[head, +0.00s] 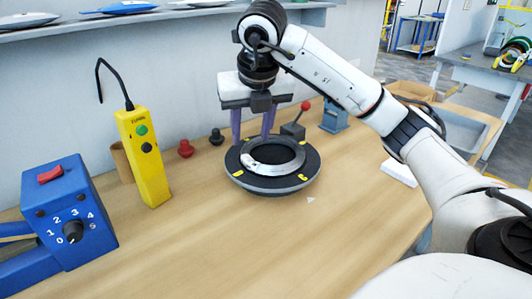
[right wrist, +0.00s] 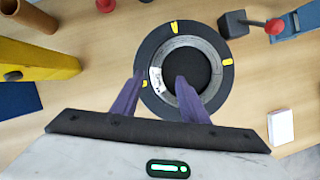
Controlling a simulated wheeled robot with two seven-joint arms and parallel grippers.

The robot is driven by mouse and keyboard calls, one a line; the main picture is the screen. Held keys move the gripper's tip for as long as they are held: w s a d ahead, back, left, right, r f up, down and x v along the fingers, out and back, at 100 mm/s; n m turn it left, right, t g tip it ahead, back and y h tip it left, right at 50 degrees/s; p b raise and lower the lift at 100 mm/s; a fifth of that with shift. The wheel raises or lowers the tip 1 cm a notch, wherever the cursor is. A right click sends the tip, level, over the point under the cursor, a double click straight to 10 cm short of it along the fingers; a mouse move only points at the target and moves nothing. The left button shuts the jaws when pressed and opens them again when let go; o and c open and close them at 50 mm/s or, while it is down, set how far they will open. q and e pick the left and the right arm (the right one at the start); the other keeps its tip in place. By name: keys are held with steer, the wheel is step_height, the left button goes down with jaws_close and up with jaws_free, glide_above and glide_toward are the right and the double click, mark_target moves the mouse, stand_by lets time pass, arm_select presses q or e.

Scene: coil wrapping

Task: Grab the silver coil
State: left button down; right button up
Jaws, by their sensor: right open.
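The silver coil (head: 272,168) is a flat ring lying on a round black base (head: 236,170) with yellow marks, on the wooden table. In the right wrist view the silver coil (right wrist: 157,82) shows a pale label on its left part. My right gripper (head: 252,138) points down just behind the coil, with its two purple fingers apart and nothing between them. In the right wrist view its fingertips (right wrist: 160,77) appear on either side of the coil's near-left band, one over the hole. I cannot tell whether they touch it. My left gripper is not in view.
A yellow control box (head: 146,155) with a cable and a blue box with a dial (head: 68,225) stand to the left. Red (head: 185,148) and black knobs, a red-topped lever (head: 295,128) and a blue block (head: 334,117) stand behind the base. The table front is clear.

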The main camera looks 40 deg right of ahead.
mark_target(246, 155)
steer(key=shift+x, duration=0.85)
steer(key=x, duration=0.4)
steer(key=shift+w+a+f, duration=0.1)
steer(key=shift+a+f, duration=0.15)
steer(key=shift+a, duration=0.1)
steer(key=shift+w+d+f, duration=0.1)
steer(key=shift+w+f, duration=0.1)
steer(key=shift+f, duration=0.2)
steer(key=shift+r, duration=0.15)
jaws_close()
